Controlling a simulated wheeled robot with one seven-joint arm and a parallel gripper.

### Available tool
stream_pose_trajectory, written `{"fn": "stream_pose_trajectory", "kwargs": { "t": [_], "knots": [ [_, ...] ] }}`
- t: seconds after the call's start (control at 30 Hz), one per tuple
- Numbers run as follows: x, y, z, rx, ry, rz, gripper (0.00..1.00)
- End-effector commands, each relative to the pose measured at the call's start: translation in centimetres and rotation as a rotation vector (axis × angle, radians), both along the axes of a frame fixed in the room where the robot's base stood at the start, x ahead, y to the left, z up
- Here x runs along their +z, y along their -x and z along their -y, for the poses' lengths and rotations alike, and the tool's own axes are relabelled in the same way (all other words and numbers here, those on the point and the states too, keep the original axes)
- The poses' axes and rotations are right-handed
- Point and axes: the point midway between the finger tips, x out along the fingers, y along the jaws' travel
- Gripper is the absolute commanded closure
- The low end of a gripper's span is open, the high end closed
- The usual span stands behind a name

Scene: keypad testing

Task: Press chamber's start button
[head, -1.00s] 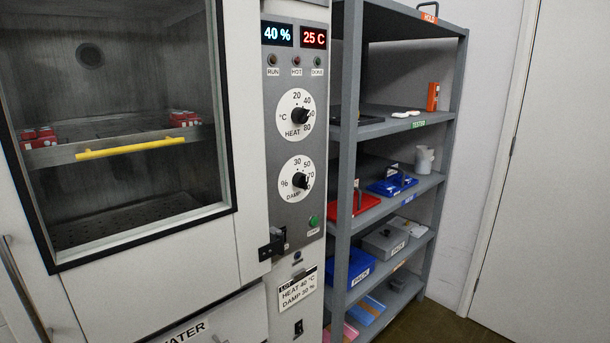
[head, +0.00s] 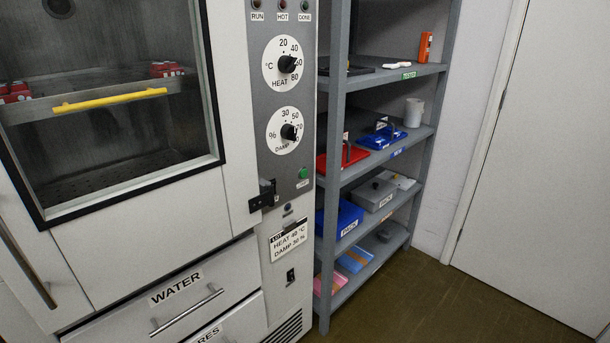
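The chamber (head: 237,200) fills the left of the head view, with its windowed door closed. Its grey control panel (head: 258,108) carries a HEAT dial (head: 288,64) and a DAMP dial (head: 288,131), both with black knobs. The green start button (head: 303,173) sits low on the panel, below and right of the DAMP dial; the label under it is too small to read. A lot card (head: 290,241) below reads HEAT 40 °C and a DAMP percentage. The panel's number displays are out of view. My gripper is not in view.
A grey shelf rack (head: 335,190) stands right of the chamber, holding blue, red and grey boxes. A WATER drawer (head: 165,290) is closed under the chamber door. A black latch (head: 263,195) sticks out beside the panel. Floor (head: 430,300) is clear in front of the rack.

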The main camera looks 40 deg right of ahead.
Motion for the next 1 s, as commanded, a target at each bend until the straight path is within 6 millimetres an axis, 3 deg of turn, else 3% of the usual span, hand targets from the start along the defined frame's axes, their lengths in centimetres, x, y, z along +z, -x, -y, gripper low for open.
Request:
{"fn": "stream_pose_trajectory", "kwargs": {
  "t": [0.07, 0.57, 1.0],
  "knots": [
    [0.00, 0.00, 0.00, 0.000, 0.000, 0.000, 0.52],
    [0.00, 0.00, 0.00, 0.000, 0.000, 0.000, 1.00],
    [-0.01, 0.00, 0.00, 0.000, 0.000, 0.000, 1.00]
  ]
}}
